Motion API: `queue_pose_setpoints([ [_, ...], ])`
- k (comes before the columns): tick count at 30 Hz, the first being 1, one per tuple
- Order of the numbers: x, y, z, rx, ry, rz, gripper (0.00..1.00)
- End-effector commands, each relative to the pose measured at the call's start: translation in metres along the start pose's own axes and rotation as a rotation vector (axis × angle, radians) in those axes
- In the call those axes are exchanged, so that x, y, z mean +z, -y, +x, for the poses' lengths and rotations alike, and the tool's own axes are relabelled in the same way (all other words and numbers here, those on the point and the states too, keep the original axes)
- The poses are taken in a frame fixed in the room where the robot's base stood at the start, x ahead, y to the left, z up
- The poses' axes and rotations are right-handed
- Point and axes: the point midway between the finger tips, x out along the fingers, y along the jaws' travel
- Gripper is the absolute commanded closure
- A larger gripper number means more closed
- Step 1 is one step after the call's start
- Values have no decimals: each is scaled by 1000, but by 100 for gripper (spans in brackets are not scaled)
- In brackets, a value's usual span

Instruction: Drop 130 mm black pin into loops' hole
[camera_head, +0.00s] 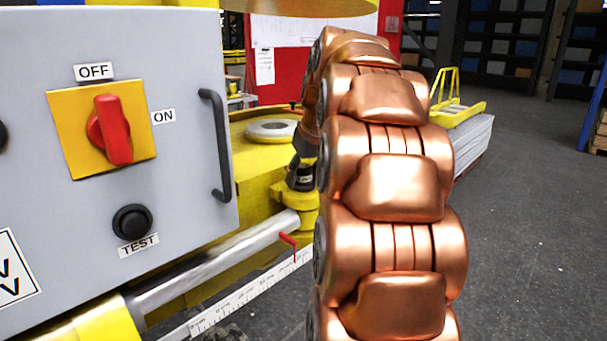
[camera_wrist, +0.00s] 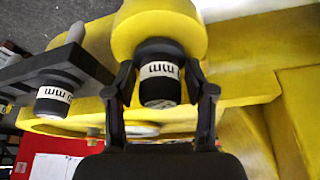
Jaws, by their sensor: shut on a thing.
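My gripper (camera_wrist: 159,72) is shut on a black pin (camera_wrist: 159,91) with a white band marked "mm" in the wrist view; the number on the band is not readable. The pin's far end meets a rounded yellow loop (camera_wrist: 160,30), which hides the hole and that end. In the head view the black pin (camera_head: 304,178) stands roughly upright at the top of the yellow loops (camera_head: 292,196), beside the end of a silver rod. I cannot tell how deep it sits. My copper arm hides part of the gripper there.
A second black pin (camera_wrist: 55,97) with a similar band is beside a dark bar (camera_wrist: 88,62) at the left of the wrist view. A grey control box (camera_head: 190,220) with a red switch (camera_head: 112,130) and handle fills the head view's left. Open floor (camera_head: 530,220) lies right.

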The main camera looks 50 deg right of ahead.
Motion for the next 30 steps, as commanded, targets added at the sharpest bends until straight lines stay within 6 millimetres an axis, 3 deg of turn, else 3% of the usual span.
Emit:
queue_pose_setpoints([
  [4, 0, 0, -1, 0, -2, 0, 100],
  [5, 0, 0, -1, 0, -2, 0, 43],
  [12, 0, 0, 0, 0, 0, 0, 18],
  [23, 0, 0, -1, -1, 1, 0, 17],
  [30, -1, 0, -24, 0, -3, -1, 17],
])
